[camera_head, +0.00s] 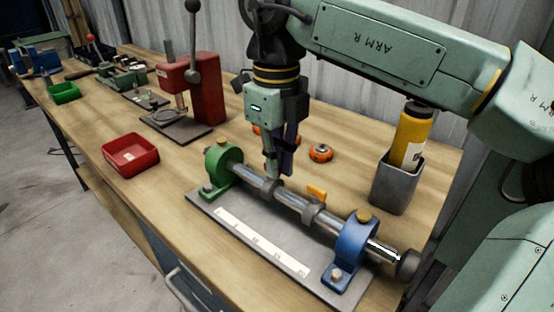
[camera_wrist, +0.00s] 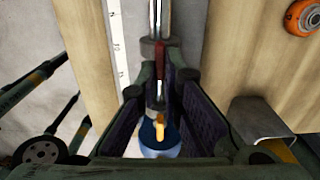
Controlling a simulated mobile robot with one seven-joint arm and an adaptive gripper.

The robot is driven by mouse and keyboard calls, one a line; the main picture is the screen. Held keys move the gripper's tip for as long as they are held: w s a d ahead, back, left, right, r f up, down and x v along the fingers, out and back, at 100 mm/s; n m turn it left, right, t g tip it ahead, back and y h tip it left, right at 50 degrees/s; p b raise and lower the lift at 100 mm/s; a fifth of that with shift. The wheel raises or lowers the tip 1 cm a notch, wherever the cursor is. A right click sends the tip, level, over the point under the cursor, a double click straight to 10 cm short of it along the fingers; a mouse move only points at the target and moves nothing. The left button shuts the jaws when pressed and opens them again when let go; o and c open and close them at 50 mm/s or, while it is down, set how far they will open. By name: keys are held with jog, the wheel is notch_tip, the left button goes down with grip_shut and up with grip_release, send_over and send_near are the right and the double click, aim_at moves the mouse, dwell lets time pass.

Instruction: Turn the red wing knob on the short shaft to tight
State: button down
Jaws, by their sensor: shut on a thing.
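The shaft (camera_head: 290,199) is a steel bar held between a green bearing block (camera_head: 223,162) and a blue bearing block (camera_head: 354,245). It carries two dark collars. My gripper (camera_head: 273,177) points down over the collar (camera_head: 269,188) nearer the green block. In the wrist view the red wing knob (camera_wrist: 160,62) stands between the two fingers (camera_wrist: 160,75), which are shut on it. In the head view the fingers hide the knob. An orange wing knob (camera_head: 316,191) sits on the other collar (camera_head: 313,212); it also shows in the wrist view (camera_wrist: 158,131). How tight the red knob is cannot be seen.
A grey cup (camera_head: 396,187) with a yellow bottle (camera_head: 411,135) stands at right. A red tray (camera_head: 130,155) and a red press (camera_head: 205,88) are to the left. A white scale strip (camera_head: 262,243) lies on the base plate (camera_head: 215,215).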

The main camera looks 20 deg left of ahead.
dwell(0.4)
jog(key=c, duration=1.7)
grip_release()
jog(key=shift+r, duration=0.1)
notch_tip(320, 180, up, 7)
jog(key=shift+r, duration=0.15)
